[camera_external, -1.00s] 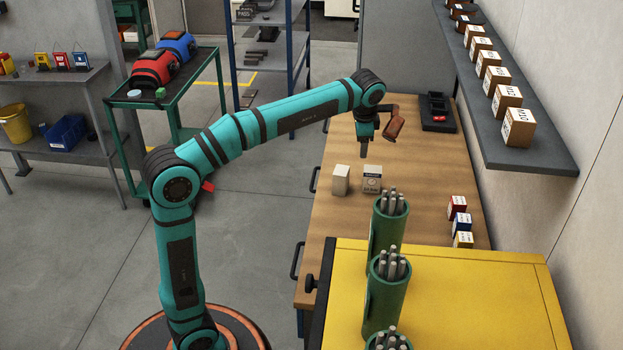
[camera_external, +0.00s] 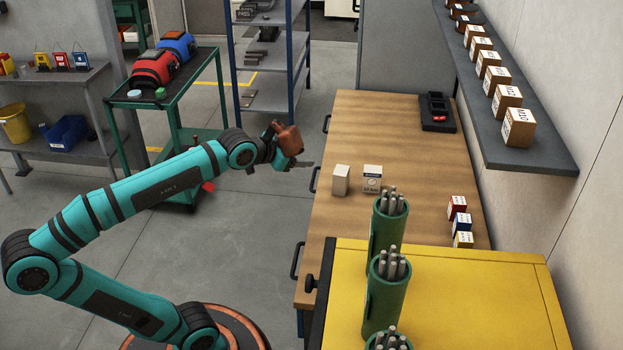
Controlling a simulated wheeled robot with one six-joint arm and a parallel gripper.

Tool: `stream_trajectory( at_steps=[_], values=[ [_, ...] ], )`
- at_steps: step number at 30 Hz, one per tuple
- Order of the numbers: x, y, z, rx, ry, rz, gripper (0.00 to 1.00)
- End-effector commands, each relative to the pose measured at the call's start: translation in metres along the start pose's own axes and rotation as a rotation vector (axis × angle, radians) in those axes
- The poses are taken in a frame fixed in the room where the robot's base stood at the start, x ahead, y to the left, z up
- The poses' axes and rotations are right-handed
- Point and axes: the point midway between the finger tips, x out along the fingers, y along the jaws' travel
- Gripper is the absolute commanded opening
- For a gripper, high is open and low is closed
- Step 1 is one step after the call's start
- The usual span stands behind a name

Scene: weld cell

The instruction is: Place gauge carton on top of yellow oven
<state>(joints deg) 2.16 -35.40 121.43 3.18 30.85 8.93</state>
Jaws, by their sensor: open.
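Two small cartons stand upright side by side on the wooden bench: a plain beige one (camera_external: 341,180) and a whitish one with a dark printed label (camera_external: 372,179). The print is too small to read, so I cannot tell which is the gauge carton. The yellow oven (camera_external: 470,295) is at the front right, with a broad flat top. My gripper (camera_external: 305,164) is open and empty, just left of the bench edge. It is to the left of both cartons, apart from them.
Several green tubes of rods (camera_external: 383,300) stand in a row along the oven's left side; the rest of its top is clear. Small coloured boxes (camera_external: 459,222) sit at the bench's right edge. A black tray (camera_external: 437,113) is at the back. A wall shelf (camera_external: 500,152) overhangs the right.

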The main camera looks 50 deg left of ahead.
Motion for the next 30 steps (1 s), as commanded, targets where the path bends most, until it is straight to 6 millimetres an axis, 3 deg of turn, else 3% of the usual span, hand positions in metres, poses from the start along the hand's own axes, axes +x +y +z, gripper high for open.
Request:
stream_trajectory(
  at_steps=[6,13,15,18,30],
  values=[
    [-0.046,0.002,0.033,-0.109,0.206,-0.031,0.63],
    [-0.078,0.005,0.060,-0.192,0.369,-0.048,0.63],
    [-0.083,0.005,0.065,-0.205,0.394,-0.050,0.63],
    [-0.086,0.006,0.069,-0.215,0.415,-0.051,0.80],
    [-0.087,0.006,0.069,-0.217,0.418,-0.051,0.80]
  ],
)
